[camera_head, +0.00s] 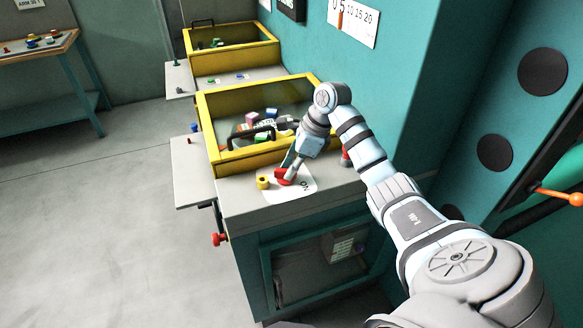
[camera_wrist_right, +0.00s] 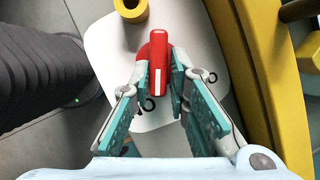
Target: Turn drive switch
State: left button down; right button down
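The drive switch is a red handle (camera_wrist_right: 160,65) on a white plate (camera_wrist_right: 205,75) in the right wrist view. In the head view the red switch (camera_head: 284,177) sits on the near cabinet top, beside the "ON" lettering. My right gripper (camera_wrist_right: 161,72) points down at it, with one finger on each side of the handle. The fingertips are drawn in close and appear to press its sides. In the head view my right gripper (camera_head: 291,171) partly covers the switch. My left gripper is in neither view.
A yellow round knob (camera_head: 263,182) stands left of the switch. A yellow-framed bin (camera_head: 222,160) with a black handle and coloured blocks lies just behind. A red-tipped object (camera_head: 346,156) stands right of my gripper. The teal wall is close on the right; the floor at left is clear.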

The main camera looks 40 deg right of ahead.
jog(key=shift+s, duration=0.1)
jog(key=shift+s+a+r+m+h+p, duration=0.15)
jog(key=shift+m+h+p, duration=0.35)
jog(key=shift+m, duration=0.6)
jog(key=shift+a+m+t+p, duration=0.15)
jog(key=shift+m+t+p, duration=0.15)
jog(key=shift+m, duration=0.4)
jog(key=shift+f+m+h, duration=0.2)
jog(key=shift+m+h, duration=0.1)
jog(key=shift+m, duration=0.1)
jog(key=c, duration=1.6)
grip_release()
